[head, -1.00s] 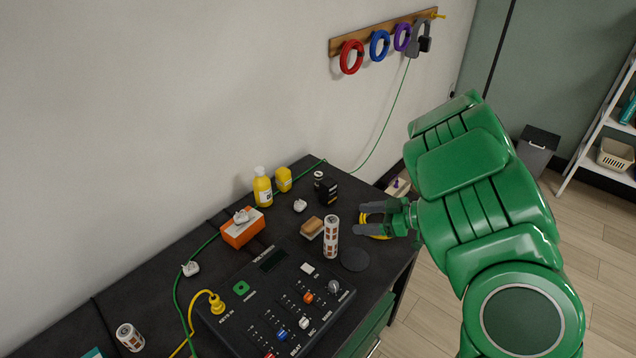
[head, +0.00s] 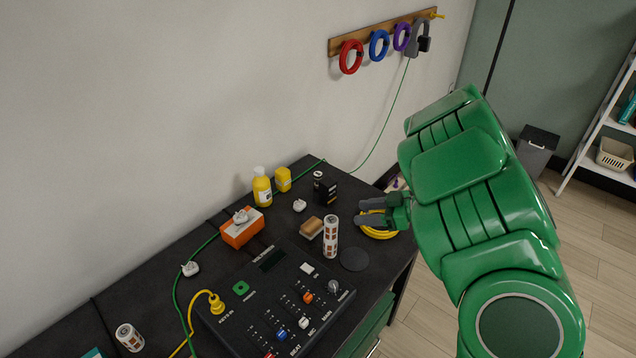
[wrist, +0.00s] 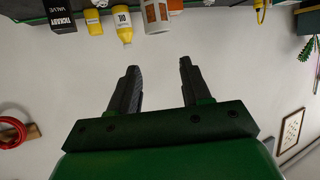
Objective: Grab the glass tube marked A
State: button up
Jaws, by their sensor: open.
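I cannot make out a clear glass tube or a letter A in either view. A white cylinder with orange-brown panels (head: 331,236) stands upright near the desk's right side; a panelled cylinder also shows at the top of the wrist view (wrist: 156,15). A similar cylinder (head: 129,337) is at the near left. A black box (head: 325,188) stands at the back; in the wrist view the box (wrist: 62,15) reads VALVE. My gripper (head: 360,212) is open and empty, right of the first cylinder and apart from it, above a yellow coil. Both fingers (wrist: 159,66) show in the wrist view.
A black mixer (head: 275,300) fills the front of the desk. Behind it are an orange box (head: 242,232), a yellow bottle (head: 262,187) and a wooden block (head: 311,228). A yellow coil (head: 379,232) lies below my gripper. Rings hang on a wall rail (head: 335,48).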

jog(key=w+a+r+n+g+y, duration=0.2)
jog(key=w+a+r+g, duration=0.1)
jog(key=w+a+r, duration=0.4)
jog(key=w+a+r+n+g+y, duration=0.25)
jog(key=w+a, duration=0.25)
jog(key=w, duration=0.3)
jog(key=w+d+f+m+t+h, duration=0.1)
jog(key=w+d+f+h, duration=0.15)
jog(key=w+d, duration=0.45)
jog(key=w+d+f+m+t+h, duration=0.1)
jog(key=w+d+f+t, duration=0.2)
jog(key=w, duration=0.7)
jog(key=shift+g, duration=0.85)
jog(key=f, duration=1.5)
jog(key=shift+w+d+f, duration=0.1)
jog(key=shift+w+d, duration=0.05)
jog(key=shift+d, duration=0.05)
jog(key=shift+x, duration=3.95)
jog(key=c, duration=0.8)
jog(key=shift+c, duration=0.2)
